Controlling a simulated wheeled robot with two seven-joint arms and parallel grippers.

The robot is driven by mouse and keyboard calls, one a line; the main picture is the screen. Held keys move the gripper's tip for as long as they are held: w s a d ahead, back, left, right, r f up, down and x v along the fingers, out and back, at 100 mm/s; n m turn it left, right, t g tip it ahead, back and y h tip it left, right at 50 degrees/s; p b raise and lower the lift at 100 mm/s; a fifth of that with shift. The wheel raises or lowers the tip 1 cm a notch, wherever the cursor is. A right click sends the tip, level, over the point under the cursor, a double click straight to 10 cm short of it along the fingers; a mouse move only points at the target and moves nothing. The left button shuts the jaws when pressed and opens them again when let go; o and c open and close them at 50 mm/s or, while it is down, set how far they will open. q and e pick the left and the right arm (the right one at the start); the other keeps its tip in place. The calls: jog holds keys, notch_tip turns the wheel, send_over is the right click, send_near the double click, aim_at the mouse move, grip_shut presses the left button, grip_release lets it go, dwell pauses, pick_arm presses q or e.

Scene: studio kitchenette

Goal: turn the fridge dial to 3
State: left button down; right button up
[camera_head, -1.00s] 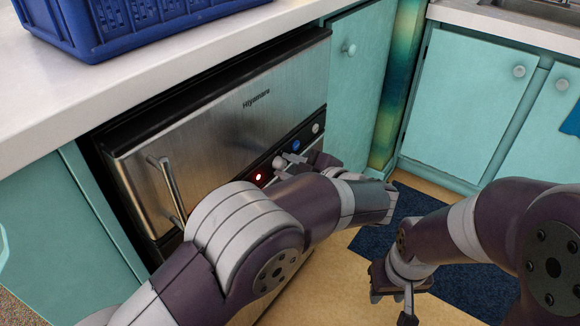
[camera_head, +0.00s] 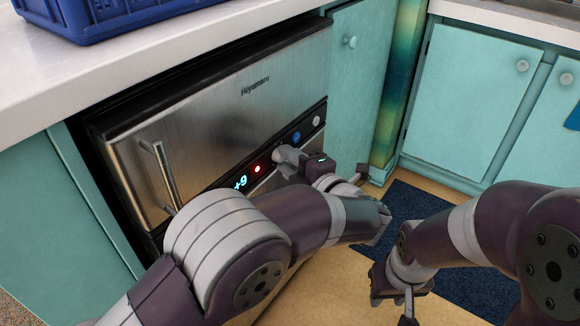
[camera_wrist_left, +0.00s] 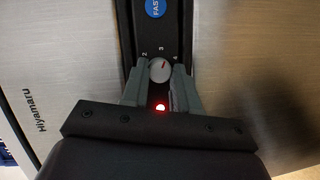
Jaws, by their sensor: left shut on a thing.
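The fridge (camera_head: 215,110) is a steel-fronted unit under the counter with a dark control strip along its lower front. In the left wrist view its dial (camera_wrist_left: 160,69) is a small pale round knob with a red pointer mark. The numbers 2, 3 and 4 show around its far side; the mark points near 3, toward the 4 side, but the exact setting is hard to read. My left gripper (camera_head: 283,158) is at the strip, its fingers shut on the dial from both sides (camera_wrist_left: 160,83). My right gripper (camera_head: 393,296) hangs at the lower right, away from the fridge; its jaws are unclear.
A red light (camera_head: 257,169) and a lit display (camera_head: 240,182) lie beside the dial. A blue badge (camera_head: 296,137) is on its other side. The fridge has a vertical bar handle (camera_head: 164,176). A blue crate (camera_head: 140,12) stands on the counter. The floor by the dark mat (camera_head: 410,205) is clear.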

pick_arm(q)
jog(key=shift+f+n+t+b, duration=0.2)
jog(key=shift+n+t+b, duration=0.2)
jog(key=shift+n+b, duration=0.75)
pick_arm(e)
jog(key=shift+f, duration=1.4)
pick_arm(q)
jog(key=c, duration=0.8)
grip_release()
jog(key=shift+c, duration=0.2)
jog(key=shift+r, duration=0.1)
